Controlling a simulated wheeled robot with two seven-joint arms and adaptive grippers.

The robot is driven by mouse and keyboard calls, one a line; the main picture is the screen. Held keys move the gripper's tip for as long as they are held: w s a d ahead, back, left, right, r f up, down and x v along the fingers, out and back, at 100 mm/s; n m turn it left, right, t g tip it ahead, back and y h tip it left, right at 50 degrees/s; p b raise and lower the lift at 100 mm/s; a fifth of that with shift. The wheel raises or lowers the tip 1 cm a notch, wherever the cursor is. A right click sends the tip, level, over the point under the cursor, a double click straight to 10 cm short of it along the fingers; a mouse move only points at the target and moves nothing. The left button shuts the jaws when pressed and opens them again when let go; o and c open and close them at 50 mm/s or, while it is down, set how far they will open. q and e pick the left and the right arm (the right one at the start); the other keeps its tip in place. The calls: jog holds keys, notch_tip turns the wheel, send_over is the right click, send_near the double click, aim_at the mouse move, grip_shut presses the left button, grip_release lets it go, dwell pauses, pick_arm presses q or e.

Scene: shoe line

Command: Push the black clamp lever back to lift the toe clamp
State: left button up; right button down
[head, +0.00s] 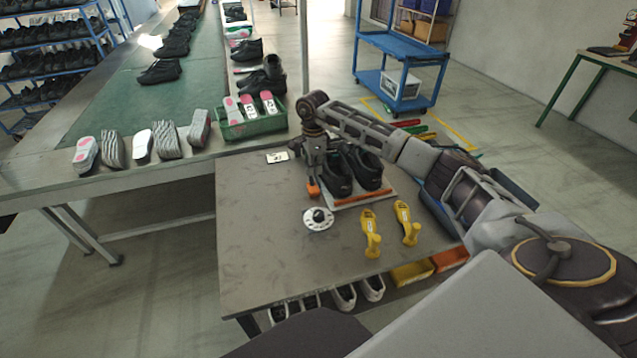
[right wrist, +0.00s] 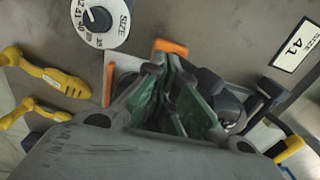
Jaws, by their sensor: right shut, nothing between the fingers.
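A pair of black shoes (head: 352,172) sits on a pale fixture plate (head: 385,192) with an orange front bar (head: 362,197). My right gripper (head: 314,172) is shut and empty, pointing down at the left edge of the shoes. An orange block (head: 313,188) shows just below its fingertips; it also shows beside the fingers in the right wrist view (right wrist: 170,47). In that view the green-padded fingers (right wrist: 170,75) are together and cover much of the shoes and plate. I cannot make out the black clamp lever for certain; dark parts (right wrist: 268,92) show right of the fingers. My left gripper is out of view.
A round white size dial (head: 318,218) and two yellow-handled tools (head: 371,235) lie in front of the fixture. A size card (head: 277,157) lies behind. A green crate (head: 253,126) stands at the back left. The table's front left (head: 255,260) is clear.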

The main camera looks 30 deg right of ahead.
notch_tip(320, 180, up, 6)
jog(key=p, duration=0.3)
jog(key=shift+f, duration=0.1)
dwell(0.6)
jog(key=shift+f, duration=0.1)
dwell(0.5)
